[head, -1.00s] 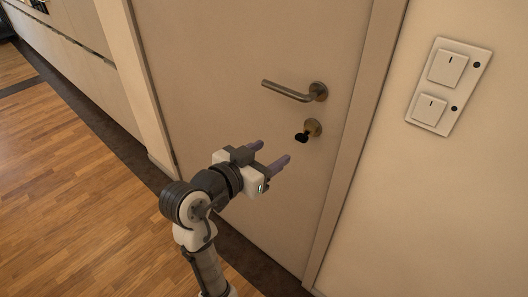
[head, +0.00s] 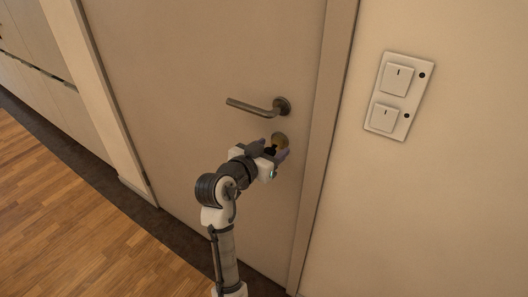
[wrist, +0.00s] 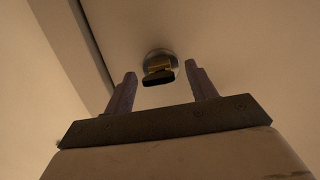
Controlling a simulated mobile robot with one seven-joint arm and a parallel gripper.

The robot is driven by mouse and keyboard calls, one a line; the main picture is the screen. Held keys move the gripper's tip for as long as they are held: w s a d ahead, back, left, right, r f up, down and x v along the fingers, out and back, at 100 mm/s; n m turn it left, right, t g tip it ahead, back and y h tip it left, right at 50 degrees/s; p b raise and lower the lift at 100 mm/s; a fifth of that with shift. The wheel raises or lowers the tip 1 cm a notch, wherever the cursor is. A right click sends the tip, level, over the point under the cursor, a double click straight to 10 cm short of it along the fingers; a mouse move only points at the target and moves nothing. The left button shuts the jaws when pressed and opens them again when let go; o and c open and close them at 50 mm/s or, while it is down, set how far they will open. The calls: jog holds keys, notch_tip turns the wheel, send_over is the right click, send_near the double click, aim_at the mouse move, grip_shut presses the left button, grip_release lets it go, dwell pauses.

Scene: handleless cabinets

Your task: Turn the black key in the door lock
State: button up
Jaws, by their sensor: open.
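The black key (wrist: 158,78) sits in the round brass lock (wrist: 160,60) on the door, and its flat head lies roughly level in the wrist view. In the head view the lock (head: 280,138) shows below the door handle, with the key (head: 270,151) partly hidden by my gripper. My gripper (head: 272,148) is open, close in front of the lock. In the wrist view its two purple fingers (wrist: 160,80) stand to either side of the key, with a gap on each side. The fingers do not appear to touch the key.
The lever handle (head: 258,107) sticks out just above my gripper. The door (head: 190,60) looks closed, with its frame (head: 325,110) to the right. A switch plate (head: 398,96) is on the wall further right. Wooden floor (head: 60,220) is clear at the left.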

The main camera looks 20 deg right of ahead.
jog(key=c, duration=1)
